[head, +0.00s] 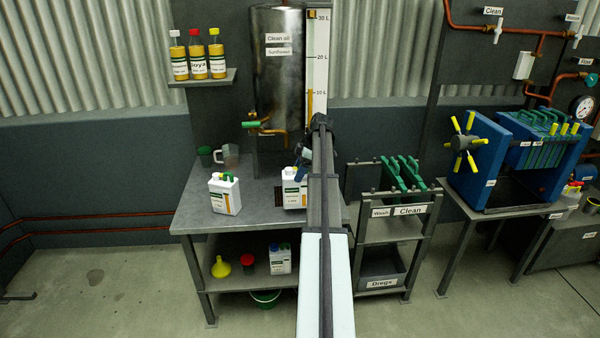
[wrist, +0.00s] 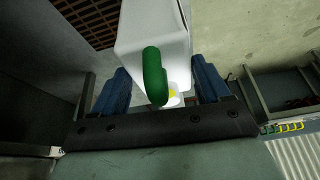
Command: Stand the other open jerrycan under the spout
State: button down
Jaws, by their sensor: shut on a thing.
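My gripper (head: 303,168) is at the right part of the steel bench, partly hidden by my own arm. In the wrist view its two blue fingers (wrist: 160,84) are shut on a white jerrycan (wrist: 155,35) with a green handle (wrist: 154,75). The same held jerrycan (head: 294,199) shows in the head view; I cannot tell whether its base touches the bench. A second white jerrycan (head: 225,196) with a green handle stands upright at the bench's left. The copper spout (head: 270,131), with a green-handled valve (head: 251,125), projects from the clean oil tank (head: 278,85), above and left of the held jerrycan.
A dark grate (head: 278,193) lies left of the held jerrycan. A dark cup (head: 205,156) and a clear jug (head: 228,156) stand at the bench's back left. The lower shelf holds a yellow funnel (head: 220,267), a red funnel (head: 247,260) and another jerrycan (head: 280,260). A rack (head: 385,240) stands right.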

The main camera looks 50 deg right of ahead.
jog(key=w+d+f, duration=0.3)
jog(key=w+d, duration=0.5)
dwell(0.9)
jog(key=shift+a, duration=0.1)
grip_release()
jog(key=shift+s, duration=0.1)
jog(key=v, duration=1.3)
jog(key=shift+r, duration=0.35)
